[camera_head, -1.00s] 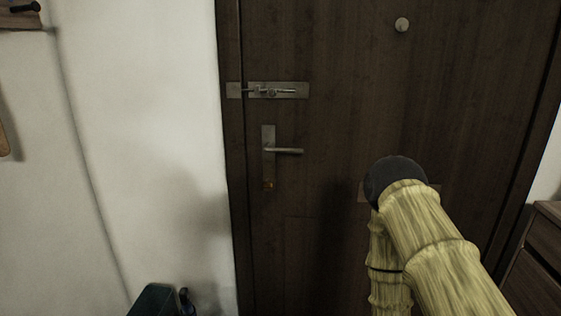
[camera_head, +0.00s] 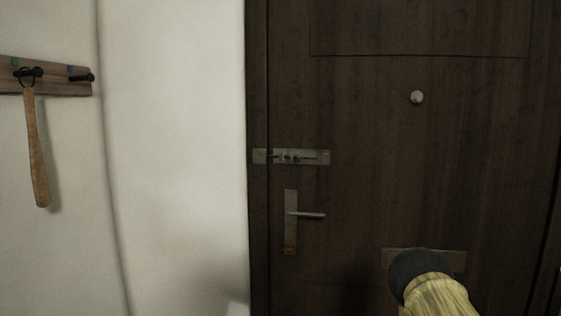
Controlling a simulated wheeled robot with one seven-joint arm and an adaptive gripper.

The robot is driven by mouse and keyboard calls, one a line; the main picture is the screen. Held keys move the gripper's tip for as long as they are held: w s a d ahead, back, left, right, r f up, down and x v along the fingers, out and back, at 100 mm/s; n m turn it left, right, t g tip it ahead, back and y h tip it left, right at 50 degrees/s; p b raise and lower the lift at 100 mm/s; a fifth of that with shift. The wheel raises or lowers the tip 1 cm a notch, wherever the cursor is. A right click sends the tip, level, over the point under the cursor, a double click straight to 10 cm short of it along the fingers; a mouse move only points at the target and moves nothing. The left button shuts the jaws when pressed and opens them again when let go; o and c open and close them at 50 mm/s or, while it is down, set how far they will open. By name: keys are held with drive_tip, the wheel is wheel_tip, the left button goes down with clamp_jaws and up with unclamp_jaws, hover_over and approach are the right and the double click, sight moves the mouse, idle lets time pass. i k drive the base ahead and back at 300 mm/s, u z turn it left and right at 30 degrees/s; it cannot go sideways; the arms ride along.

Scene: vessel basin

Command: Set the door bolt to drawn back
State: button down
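The door bolt (camera_head: 296,157) is a small grey metal slide on a plate, fixed across the left edge of the dark wooden door (camera_head: 420,180). Its left end meets a small keeper plate (camera_head: 259,156) on the door frame. The rod is too small and dim to tell exactly how far it reaches into the keeper. My arm, with a yellowish ribbed sleeve and a dark rounded joint, shows at the lower right, well apart from the bolt. My gripper is not in view.
A lever handle (camera_head: 310,215) on an upright plate sits below the bolt. A round knob or peephole (camera_head: 417,97) is higher on the door, and a mail-slot plate (camera_head: 452,260) lies behind my arm. A wooden hook rack (camera_head: 60,78) with a hanging wooden-handled item (camera_head: 37,150) is on the left wall.

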sight(296, 158)
drive_tip(key=k, duration=1.2)
drive_tip(key=u, duration=0.55)
drive_tip(key=i, duration=1.8)
drive_tip(key=z, duration=0.85)
